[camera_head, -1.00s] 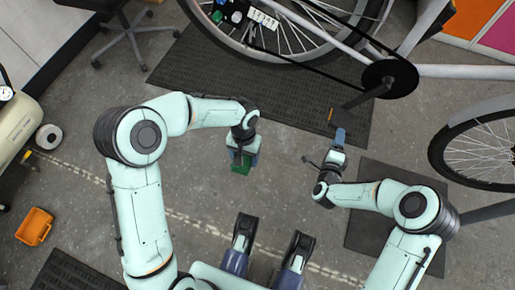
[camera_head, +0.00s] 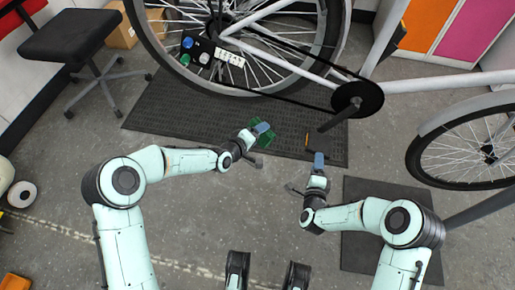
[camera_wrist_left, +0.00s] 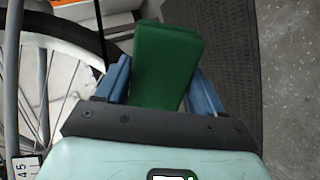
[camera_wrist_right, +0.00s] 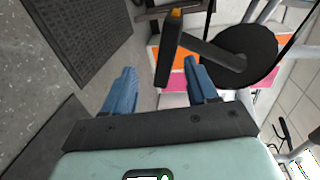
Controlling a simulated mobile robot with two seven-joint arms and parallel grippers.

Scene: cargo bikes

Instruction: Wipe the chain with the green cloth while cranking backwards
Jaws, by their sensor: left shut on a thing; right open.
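The green cloth (camera_wrist_left: 166,65) is a folded block between the blue fingers of my left gripper (camera_wrist_left: 160,85). In the head view the cloth (camera_head: 264,140) is in my left gripper (camera_head: 262,129), over the dark mat and below the chain. The chain (camera_head: 285,96) runs as a dark line from the rear wheel to the black chainring (camera_head: 358,98). The crank arm (camera_head: 337,120) points down and left, with an orange-marked pedal (camera_head: 307,140) at its end. My right gripper (camera_head: 319,160) is open and empty just below the pedal. The pedal (camera_wrist_right: 172,42) is ahead of its fingers (camera_wrist_right: 160,85).
The front wheel (camera_head: 470,145) is at the right. A second mat (camera_head: 365,262) lies under my right arm. A stool (camera_head: 70,35) stands at the upper left. The floor between my arms is clear.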

